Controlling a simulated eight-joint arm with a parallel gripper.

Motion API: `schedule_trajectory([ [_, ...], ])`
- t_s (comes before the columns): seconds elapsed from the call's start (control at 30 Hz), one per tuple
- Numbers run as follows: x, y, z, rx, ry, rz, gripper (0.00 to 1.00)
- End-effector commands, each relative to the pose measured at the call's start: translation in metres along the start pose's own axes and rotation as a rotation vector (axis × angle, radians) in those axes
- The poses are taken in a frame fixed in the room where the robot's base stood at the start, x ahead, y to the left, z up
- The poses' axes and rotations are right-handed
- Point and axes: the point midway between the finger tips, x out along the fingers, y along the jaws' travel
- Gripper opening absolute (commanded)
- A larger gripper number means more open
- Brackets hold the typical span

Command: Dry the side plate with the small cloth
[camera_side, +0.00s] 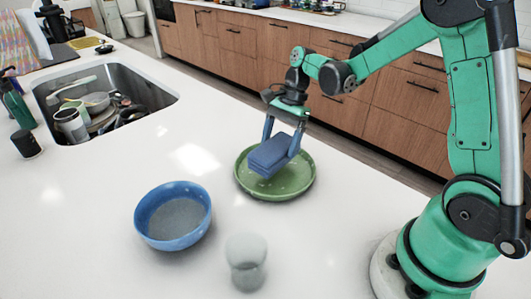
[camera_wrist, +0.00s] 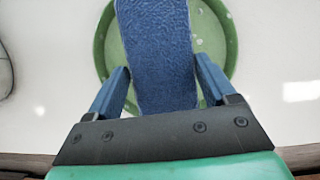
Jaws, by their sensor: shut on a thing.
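The side plate (camera_side: 304,187) is green and lies flat on the white counter, with small pale spots on it that look like water drops. It also shows in the wrist view (camera_wrist: 228,66), partly hidden behind the cloth. The small cloth (camera_side: 268,156) is blue and folded into a thick pad. My gripper (camera_side: 280,142) is shut on the cloth, with a finger on either side of it in the wrist view. The cloth is over the plate, tilted in the side view. I cannot tell whether its lower edge touches the plate.
A blue bowl (camera_side: 172,215) stands left of the plate, and a pale, blurred cup-like object (camera_side: 246,262) stands in front. A sink (camera_side: 105,100) with several dishes is at the left. A green bottle (camera_side: 16,104) and a dark jar (camera_side: 26,144) stand beside it. Counter between bowl and sink is clear.

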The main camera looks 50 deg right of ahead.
Motion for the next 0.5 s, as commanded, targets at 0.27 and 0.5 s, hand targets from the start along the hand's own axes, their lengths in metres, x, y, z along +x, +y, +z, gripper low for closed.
schedule_trajectory([
  [0.27,0.010,-0.001,0.024,-0.003,0.000,0.000,0.36],
  [0.5,0.018,-0.003,0.044,-0.003,0.000,0.000,0.36],
])
